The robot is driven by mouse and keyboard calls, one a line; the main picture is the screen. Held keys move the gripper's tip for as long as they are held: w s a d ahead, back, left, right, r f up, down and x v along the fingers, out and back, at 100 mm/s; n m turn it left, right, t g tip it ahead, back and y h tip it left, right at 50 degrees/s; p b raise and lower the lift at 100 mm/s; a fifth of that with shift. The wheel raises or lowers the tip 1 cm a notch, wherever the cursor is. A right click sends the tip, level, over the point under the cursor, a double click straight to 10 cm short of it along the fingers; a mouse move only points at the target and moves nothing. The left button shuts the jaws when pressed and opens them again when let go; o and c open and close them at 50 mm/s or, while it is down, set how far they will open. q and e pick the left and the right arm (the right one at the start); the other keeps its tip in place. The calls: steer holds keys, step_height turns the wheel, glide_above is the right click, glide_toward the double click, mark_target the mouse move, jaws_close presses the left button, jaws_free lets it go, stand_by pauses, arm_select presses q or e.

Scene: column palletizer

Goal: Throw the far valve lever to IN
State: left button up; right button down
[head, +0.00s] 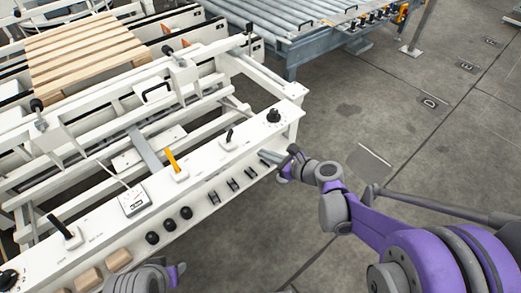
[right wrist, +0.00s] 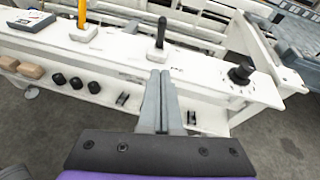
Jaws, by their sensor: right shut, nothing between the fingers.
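The far valve lever (head: 229,136) is a short black handle on the top face of a white panel rail (head: 203,165). It leans slightly, and I cannot read its labels. In the right wrist view the lever (right wrist: 161,32) stands just beyond my fingertips. My right gripper (head: 266,156) is shut and empty beside the rail's far end, right of the lever and apart from it; its grey fingers (right wrist: 160,78) point at the rail in the wrist view. An orange lever (head: 172,160) and a near black lever (head: 66,230) stand farther left. My left gripper (head: 150,278) shows only partly at the bottom edge.
A black knob (head: 273,115) sits at the rail's far end. Black buttons (head: 169,225) and tan blocks (head: 118,259) line the front face. A wooden pallet (head: 80,55) and a roller conveyor (head: 290,22) are behind.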

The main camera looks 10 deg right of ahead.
mark_target(229, 136)
steer(key=w+a+f, duration=0.1)
steer(key=w+a, duration=0.6)
steer(key=w, duration=0.1)
steer(key=shift+w+b, duration=0.25)
steer(key=shift+b, duration=0.2)
